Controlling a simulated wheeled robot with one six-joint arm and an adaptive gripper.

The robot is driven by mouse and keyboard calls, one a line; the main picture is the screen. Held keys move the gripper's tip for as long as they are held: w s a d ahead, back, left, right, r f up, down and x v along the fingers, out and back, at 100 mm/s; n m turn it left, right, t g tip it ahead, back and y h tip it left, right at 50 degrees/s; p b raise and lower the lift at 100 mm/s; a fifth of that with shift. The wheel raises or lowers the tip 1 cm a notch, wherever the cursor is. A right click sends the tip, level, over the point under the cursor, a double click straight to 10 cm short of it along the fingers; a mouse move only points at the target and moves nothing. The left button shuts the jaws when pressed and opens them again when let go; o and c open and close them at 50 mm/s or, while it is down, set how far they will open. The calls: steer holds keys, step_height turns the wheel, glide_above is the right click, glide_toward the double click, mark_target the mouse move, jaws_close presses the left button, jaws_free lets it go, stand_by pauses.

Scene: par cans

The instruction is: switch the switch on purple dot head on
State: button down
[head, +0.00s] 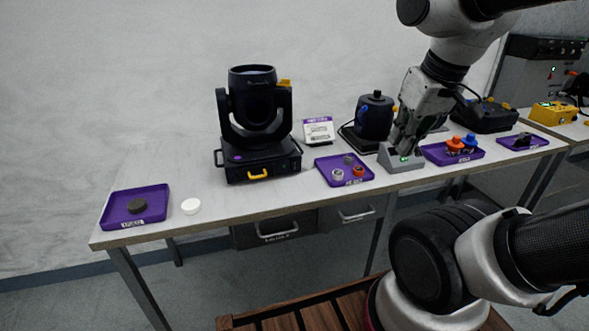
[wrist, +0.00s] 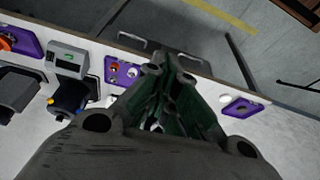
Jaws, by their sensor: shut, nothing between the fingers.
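The purple dot head is a black moving-head light (head: 262,158) standing upright on the table left of centre. A purple dot (head: 238,157) marks the front of its base. A yellow part (head: 258,174) sits low on the base front; I cannot tell its switch position. An orange-yellow part (head: 284,83) shows at the top right of the head. My gripper (head: 403,150) is shut and empty, well to the right of the light, pointing down over a grey box. In the wrist view, my gripper's closed fingers (wrist: 172,72) fill the middle, and I cannot make out the light there.
The grey box (head: 402,164) with a green light stands under my gripper. A purple tray (head: 330,174) with small parts lies between it and the light. A black lamp (head: 374,115) stands behind. A white disc (head: 190,206) and another purple tray (head: 118,213) are at left.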

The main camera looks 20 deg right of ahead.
steer(key=w+a+f+n+g+h, duration=0.2)
steer(key=w+f+n+h, duration=0.1)
steer(key=f+n+h, duration=0.3)
steer(key=w+a+f+n+g+h, duration=0.2)
steer(key=w+f+n+h, duration=0.15)
steer(key=f+n, duration=0.45)
steer(key=w+a+f+n+g+h, duration=0.2)
steer(key=w+f+n+h, duration=0.25)
steer(key=f, duration=0.35)
steer(key=w+a+f+n+t+h, duration=0.1)
steer(key=w+a+f+n+t, duration=0.25)
steer(key=n+t, duration=0.4)
steer(key=w+a+f+n+t+h, duration=0.1)
steer(key=w+a+f+n+t, duration=0.3)
steer(key=n, duration=0.6)
steer(key=w+a+n+t, duration=0.1)
steer(key=n, duration=0.1)
steer(key=w+a+r+n+t+y, duration=0.1)
steer(key=w+n+t, duration=0.1)
steer(key=w+a+n+t+y, duration=0.1)
steer(key=a+n, duration=0.1)
steer(key=n, duration=0.1)
steer(key=shift+w+a+r, duration=0.1)
steer(key=shift+w+r, duration=0.1)
steer(key=shift+w, duration=0.2)
